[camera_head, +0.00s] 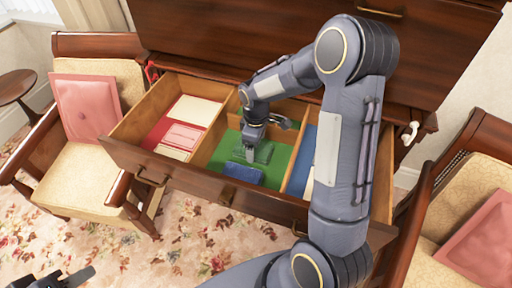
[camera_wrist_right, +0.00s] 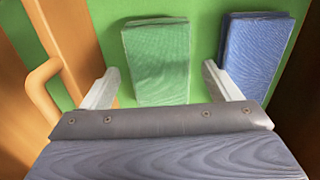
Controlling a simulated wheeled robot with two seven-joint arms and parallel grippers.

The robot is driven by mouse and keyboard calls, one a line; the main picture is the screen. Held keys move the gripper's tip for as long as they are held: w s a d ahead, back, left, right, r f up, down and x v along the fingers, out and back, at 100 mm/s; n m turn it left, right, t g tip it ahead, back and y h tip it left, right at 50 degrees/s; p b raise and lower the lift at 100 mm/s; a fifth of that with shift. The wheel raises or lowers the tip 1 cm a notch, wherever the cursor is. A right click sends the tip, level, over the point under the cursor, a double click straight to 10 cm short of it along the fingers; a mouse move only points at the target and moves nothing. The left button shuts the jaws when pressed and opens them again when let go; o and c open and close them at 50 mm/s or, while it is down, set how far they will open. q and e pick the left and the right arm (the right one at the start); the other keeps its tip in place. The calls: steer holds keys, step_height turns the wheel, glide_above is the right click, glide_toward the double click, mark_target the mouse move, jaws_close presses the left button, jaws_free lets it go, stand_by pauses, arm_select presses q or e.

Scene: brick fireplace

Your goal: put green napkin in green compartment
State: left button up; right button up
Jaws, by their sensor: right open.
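The green napkin (camera_head: 264,154) lies folded on the floor of the green compartment (camera_head: 226,147), in the middle of the open drawer. In the right wrist view the green napkin (camera_wrist_right: 160,62) shows between the spread fingers of my right gripper (camera_wrist_right: 157,82), which is open. In the head view my right gripper (camera_head: 252,152) points down into the green compartment at this napkin, partly covering it. My left gripper (camera_head: 66,279) is at the bottom left edge, away from the drawer, mostly cut off; its jaws are unclear.
A folded blue napkin (camera_head: 242,173) also lies in the green compartment, near the front. The red compartment (camera_head: 157,133) at left holds pink and cream napkins. The blue compartment (camera_head: 301,171) at right is partly hidden by my right arm. Chairs stand on both sides.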

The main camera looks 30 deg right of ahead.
step_height(320, 180, up, 9)
steer(key=s+a+r+m+t+y, duration=0.1)
steer(key=s+a+r+m, duration=0.1)
steer(key=s, duration=0.5)
steer(key=s+a+r+m+t+y, duration=0.1)
steer(key=s+a+r+m+t, duration=0.1)
steer(key=s, duration=0.5)
steer(key=s+a+r+m+t+y, duration=0.1)
steer(key=s+a+r+m+t, duration=0.1)
steer(key=s+m, duration=0.3)
steer(key=shift+s+a+r+m+y, duration=0.15)
steer(key=shift+s+r, duration=0.1)
steer(key=shift+s, duration=0.2)
steer(key=shift+s+a+r+m+y, duration=0.1)
steer(key=shift+s+a+r, duration=0.1)
steer(key=shift+s+r, duration=0.15)
steer(key=shift+s+a+r+m+y, duration=0.1)
steer(key=shift+s+a+r, duration=0.1)
steer(key=shift+s, duration=0.3)
steer(key=shift+s+a+f+t, duration=0.15)
steer(key=shift+s+f+t, duration=0.05)
steer(key=shift+s+t, duration=0.1)
